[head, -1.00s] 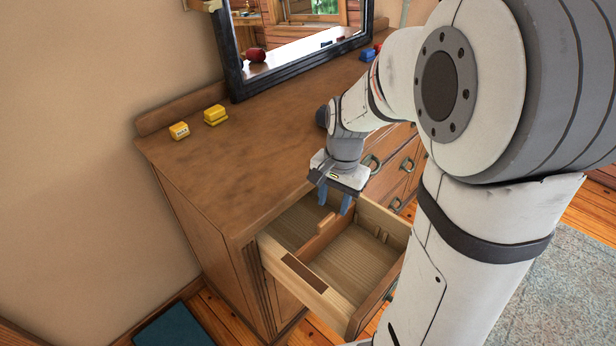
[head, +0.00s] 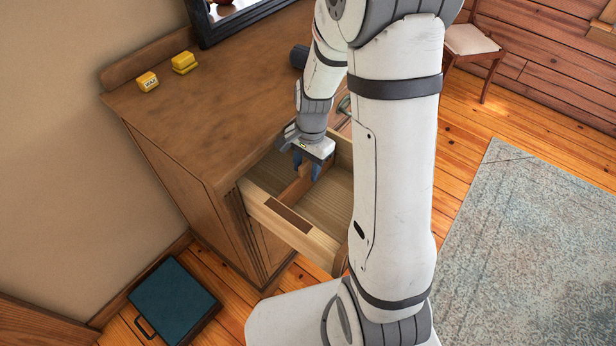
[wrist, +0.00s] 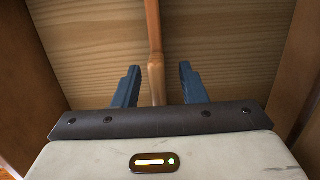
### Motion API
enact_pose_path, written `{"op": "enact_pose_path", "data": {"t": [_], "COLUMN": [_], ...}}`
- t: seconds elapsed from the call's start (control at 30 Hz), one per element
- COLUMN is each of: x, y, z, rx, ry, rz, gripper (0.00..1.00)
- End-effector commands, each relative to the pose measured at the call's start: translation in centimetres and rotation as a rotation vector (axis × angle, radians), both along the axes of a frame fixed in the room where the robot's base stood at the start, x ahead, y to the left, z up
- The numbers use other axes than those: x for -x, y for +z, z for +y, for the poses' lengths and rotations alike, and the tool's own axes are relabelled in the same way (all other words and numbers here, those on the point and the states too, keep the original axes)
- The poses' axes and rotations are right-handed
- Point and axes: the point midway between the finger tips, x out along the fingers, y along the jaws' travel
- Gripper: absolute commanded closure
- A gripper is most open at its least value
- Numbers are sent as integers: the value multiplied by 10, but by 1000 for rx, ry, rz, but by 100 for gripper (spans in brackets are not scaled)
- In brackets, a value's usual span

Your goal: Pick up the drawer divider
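The drawer divider (head: 291,192) is a thin upright brown wooden strip inside the open drawer (head: 262,216). In the wrist view the divider (wrist: 154,34) runs away from me down the middle of the picture. My gripper (head: 307,170) is down at the drawer. Its two blue fingers are open, one on each side of the divider, and gaps show between both fingers (wrist: 159,72) and the wood. Part of the divider is hidden behind my gripper in the head view.
The drawer sticks out of a brown wooden dresser (head: 215,110). Yellow items (head: 183,62) and a mirror (head: 235,20) stand on its top. A dark teal case (head: 172,300) lies on the floor at left. A chair (head: 475,40) stands at the back right.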

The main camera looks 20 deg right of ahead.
Motion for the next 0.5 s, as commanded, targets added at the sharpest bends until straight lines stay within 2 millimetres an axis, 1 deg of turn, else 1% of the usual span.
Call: {"op": "enact_pose_path", "data": {"t": [0.2, 0.5], "x": [0, 0], "y": [0, 0], "z": [0, 1], "rx": [-1, 0], "ry": [1, 1], "rz": [-1, -1], "gripper": [63, 87]}}
